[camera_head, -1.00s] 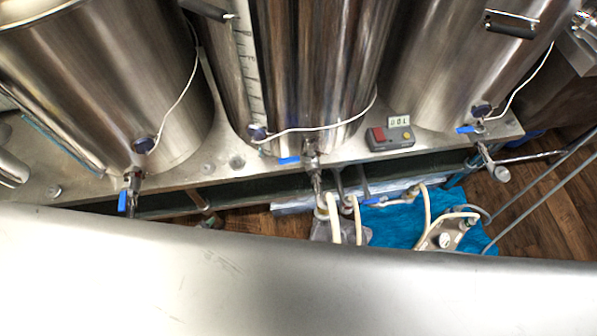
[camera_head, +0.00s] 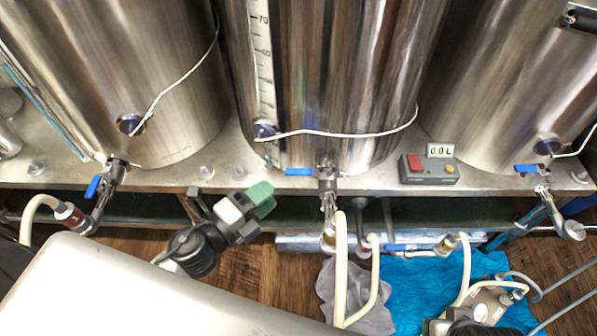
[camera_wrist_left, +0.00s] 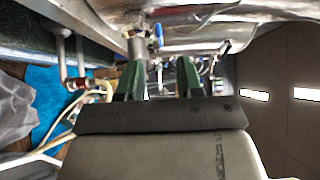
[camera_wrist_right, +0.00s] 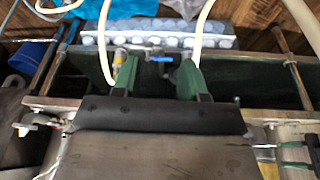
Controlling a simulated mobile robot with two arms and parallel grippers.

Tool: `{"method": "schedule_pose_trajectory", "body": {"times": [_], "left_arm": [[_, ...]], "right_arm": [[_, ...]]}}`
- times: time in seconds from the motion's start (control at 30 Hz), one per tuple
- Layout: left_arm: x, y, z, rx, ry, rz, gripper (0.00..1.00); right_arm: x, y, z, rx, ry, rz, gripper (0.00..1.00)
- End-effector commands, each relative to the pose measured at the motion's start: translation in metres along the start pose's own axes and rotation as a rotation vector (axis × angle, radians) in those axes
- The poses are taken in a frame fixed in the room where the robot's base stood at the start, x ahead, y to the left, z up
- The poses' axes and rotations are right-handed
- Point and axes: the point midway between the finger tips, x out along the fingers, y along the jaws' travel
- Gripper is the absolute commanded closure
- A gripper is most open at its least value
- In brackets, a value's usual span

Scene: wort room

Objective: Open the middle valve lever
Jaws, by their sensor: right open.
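The middle valve lever (camera_head: 299,172) is a short blue handle. It lies sideways, pointing left from the steel valve (camera_head: 327,180) under the middle tank. My left gripper (camera_head: 262,198), with green fingertips, is just left of and below this lever, apart from it. In the left wrist view, its fingers (camera_wrist_left: 160,72) are spread with nothing held between them. A blue part (camera_wrist_left: 158,33) shows beyond them near a steel fitting. My right gripper (camera_wrist_right: 157,76) is open and empty in its wrist view. A blue handle (camera_wrist_right: 160,59) shows beyond its fingers; I cannot tell which valve it is on.
Blue levers sit at the left tank (camera_head: 92,187) and right tank (camera_head: 527,168). Pale hoses (camera_head: 341,270), a blue cloth (camera_head: 415,285) and a pump (camera_head: 490,308) are below.

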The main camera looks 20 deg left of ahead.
Motion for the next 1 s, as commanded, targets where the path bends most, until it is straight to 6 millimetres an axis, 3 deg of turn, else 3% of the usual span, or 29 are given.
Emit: {"method": "schedule_pose_trajectory", "body": {"times": [0.5,0.7,1.0], "left_arm": [[0.078,-0.001,0.001,-0.001,-0.002,0.0,0.64],[0.09,0.0,0.0,-0.002,-0.001,0.002,0.64],[0.091,0.001,0.0,-0.002,-0.001,0.002,0.64]], "right_arm": [[-0.011,0.001,-0.005,0.0,-0.001,0.0,0.57],[-0.005,0.0,-0.004,-0.001,-0.007,0.0,0.57],[-0.004,0.0,-0.005,-0.001,-0.005,0.0,0.57]]}}
